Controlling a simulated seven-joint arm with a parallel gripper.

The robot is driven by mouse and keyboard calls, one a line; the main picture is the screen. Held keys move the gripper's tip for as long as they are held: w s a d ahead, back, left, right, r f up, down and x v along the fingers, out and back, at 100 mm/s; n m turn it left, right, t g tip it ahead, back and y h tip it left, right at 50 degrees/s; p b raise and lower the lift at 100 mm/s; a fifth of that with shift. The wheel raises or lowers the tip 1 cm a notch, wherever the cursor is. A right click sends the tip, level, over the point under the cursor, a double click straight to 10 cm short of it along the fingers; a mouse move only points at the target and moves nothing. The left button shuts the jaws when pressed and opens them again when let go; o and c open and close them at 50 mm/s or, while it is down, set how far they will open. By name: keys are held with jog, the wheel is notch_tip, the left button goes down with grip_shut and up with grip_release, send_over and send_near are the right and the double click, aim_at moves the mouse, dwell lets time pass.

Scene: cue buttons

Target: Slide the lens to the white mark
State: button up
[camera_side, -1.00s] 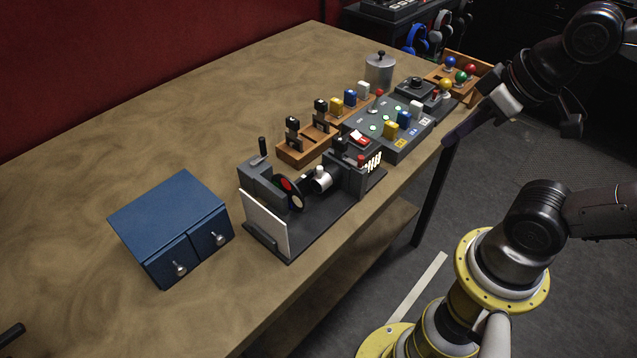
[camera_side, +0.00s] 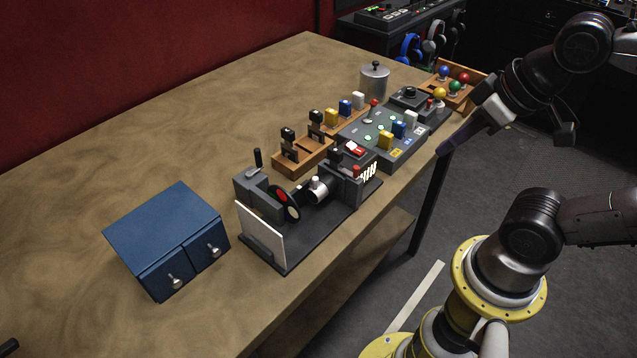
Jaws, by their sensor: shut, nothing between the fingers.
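The lens (camera_side: 317,192) is a short silver-and-black barrel with a white knob on top. It sits at the front of the dark projector body (camera_side: 346,180), behind a black disc with coloured filters (camera_side: 286,203). A white screen (camera_side: 259,236) stands at the near end of the same dark base. I cannot make out the white mark at this size.
A blue two-drawer cabinet (camera_side: 167,238) stands left of the screen. Behind the projector are a wooden block rack (camera_side: 303,157), a grey button panel (camera_side: 372,140), a metal canister (camera_side: 374,84) and a wooden tray of coloured balls (camera_side: 470,78). The table's left side (camera_side: 170,130) is clear.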

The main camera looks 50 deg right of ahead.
jog(key=o, duration=0.5)
jog(key=shift+s+n, duration=0.2)
jog(key=shift+n, duration=0.1)
jog(key=shift+c, duration=0.2)
jog(key=shift+o, duration=1)
jog(key=w+r+n, duration=0.1)
jog(key=w+r, duration=0.1)
jog(key=r, duration=0.1)
jog(key=w+r+n+g, duration=0.1)
jog(key=r, duration=0.1)
jog(key=shift+a+n, duration=0.3)
jog(key=w+a+r+n+g, duration=0.2)
jog(key=w+a+r+n, duration=0.1)
jog(key=w, duration=0.3)
jog(key=n+g, duration=0.3)
send_over(315, 178)
notch_tip(315, 178, down, 5)
notch_tip(315, 178, down, 14)
jog(key=shift+r, duration=0.25)
grip_shut()
